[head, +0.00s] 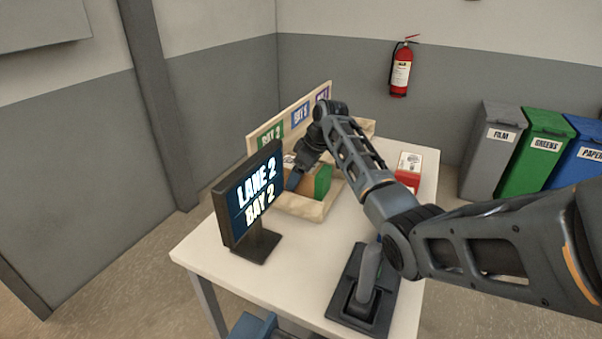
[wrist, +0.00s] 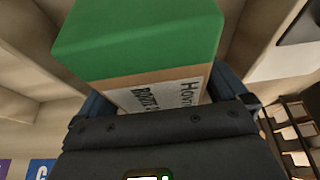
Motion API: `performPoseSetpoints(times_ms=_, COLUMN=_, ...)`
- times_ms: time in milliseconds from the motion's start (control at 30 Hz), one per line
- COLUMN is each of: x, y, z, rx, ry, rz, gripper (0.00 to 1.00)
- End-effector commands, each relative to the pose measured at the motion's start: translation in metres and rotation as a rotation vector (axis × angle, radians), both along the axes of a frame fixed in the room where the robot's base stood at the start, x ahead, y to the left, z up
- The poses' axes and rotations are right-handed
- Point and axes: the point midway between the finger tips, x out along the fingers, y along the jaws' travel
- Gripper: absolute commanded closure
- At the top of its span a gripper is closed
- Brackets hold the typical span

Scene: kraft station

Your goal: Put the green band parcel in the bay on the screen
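The screen (head: 253,200) on the table reads LANE 2, BAY 2. My gripper (head: 308,176) points down into the near end of the sorting tray (head: 300,207), by the green sign (head: 271,137) that appears to read BAY 2. The green band parcel (head: 323,181) is at my fingers there. In the wrist view the parcel (wrist: 140,40) shows a green top, brown card and a printed label, and sits between my blue fingers. I cannot tell whether it touches the tray floor; the screen and my arm hide part of it.
Blue (head: 300,113) and purple (head: 322,93) bay signs stand farther along the backboard. A red and white parcel (head: 408,172) lies at the table's right. A dark stand (head: 362,300) is at the front. Grey, green and blue bins stand at the right wall.

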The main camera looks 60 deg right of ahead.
Motion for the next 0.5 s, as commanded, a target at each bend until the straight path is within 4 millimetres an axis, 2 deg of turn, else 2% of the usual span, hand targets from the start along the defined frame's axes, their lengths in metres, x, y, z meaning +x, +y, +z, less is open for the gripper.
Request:
performPoseSetpoints(times_ms=267, x=-0.001, y=0.0, z=0.005, rx=-0.001, ry=-0.001, rz=0.0, gripper=0.0)
performPoseSetpoints(times_ms=367, x=-0.004, y=-0.002, z=0.015, rx=-0.001, ry=-0.003, rz=-0.001, gripper=0.0)
performPoseSetpoints(times_ms=500, x=-0.014, y=-0.003, z=0.039, rx=-0.002, ry=-0.004, rz=-0.001, gripper=0.0)
